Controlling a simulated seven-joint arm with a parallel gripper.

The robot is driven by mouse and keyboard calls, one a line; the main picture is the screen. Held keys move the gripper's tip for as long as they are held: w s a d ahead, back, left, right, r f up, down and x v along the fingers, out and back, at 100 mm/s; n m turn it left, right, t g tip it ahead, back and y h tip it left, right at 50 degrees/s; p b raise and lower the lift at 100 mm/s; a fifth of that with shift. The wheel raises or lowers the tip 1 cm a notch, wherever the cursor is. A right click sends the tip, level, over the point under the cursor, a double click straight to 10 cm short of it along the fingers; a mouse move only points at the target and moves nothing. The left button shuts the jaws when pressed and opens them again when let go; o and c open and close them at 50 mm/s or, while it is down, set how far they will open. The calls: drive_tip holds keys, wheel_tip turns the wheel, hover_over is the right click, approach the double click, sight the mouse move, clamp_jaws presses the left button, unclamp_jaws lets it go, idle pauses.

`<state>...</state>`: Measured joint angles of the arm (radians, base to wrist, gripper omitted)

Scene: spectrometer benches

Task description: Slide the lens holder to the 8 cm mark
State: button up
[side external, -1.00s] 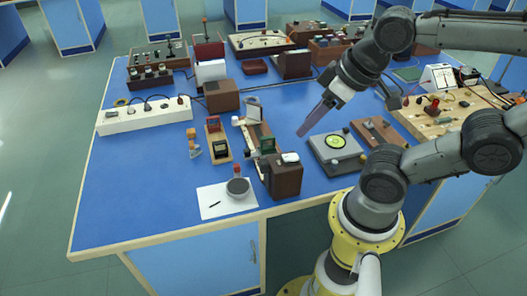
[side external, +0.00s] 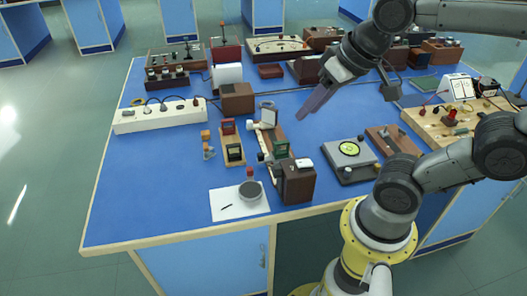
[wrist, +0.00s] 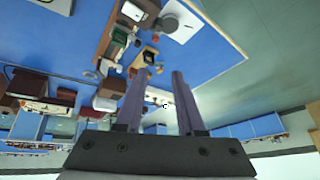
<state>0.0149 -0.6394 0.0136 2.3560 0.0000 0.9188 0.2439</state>
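A narrow brown optical bench (side external: 276,135) stands on the blue table. It carries an upright pale plate (side external: 268,118) at its far end, a dark green holder (side external: 281,149) further forward and a brown box (side external: 298,184) at its near end. The green holder looks like the lens holder, but I cannot be sure. No scale mark is readable. My gripper (side external: 301,115) is in the air to the right of the bench, touching nothing visible. In the wrist view my gripper (wrist: 159,78) shows two purple-grey fingers apart, with nothing held between them.
A meter stand (side external: 232,146) and a white sheet (side external: 236,208) with a dark round object (side external: 251,191) lie left of and before the bench. A grey device with a green dial (side external: 349,166) is to the right. Boxes and a white power strip (side external: 160,116) stand behind.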

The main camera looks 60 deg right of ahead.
drive_tip(key=w+d+m+g, duration=0.1)
drive_tip(key=w+d+m, duration=0.15)
drive_tip(key=w, duration=0.45)
drive_tip(key=m+g, duration=0.4)
drive_tip(key=g, duration=0.1)
hover_over(261, 154)
wheel_tip(261, 154, down, 13)
drive_tip(key=shift+n, duration=0.25)
wheel_tip(261, 154, down, 13)
drive_tip(key=shift+f, duration=0.1)
clamp_jaws()
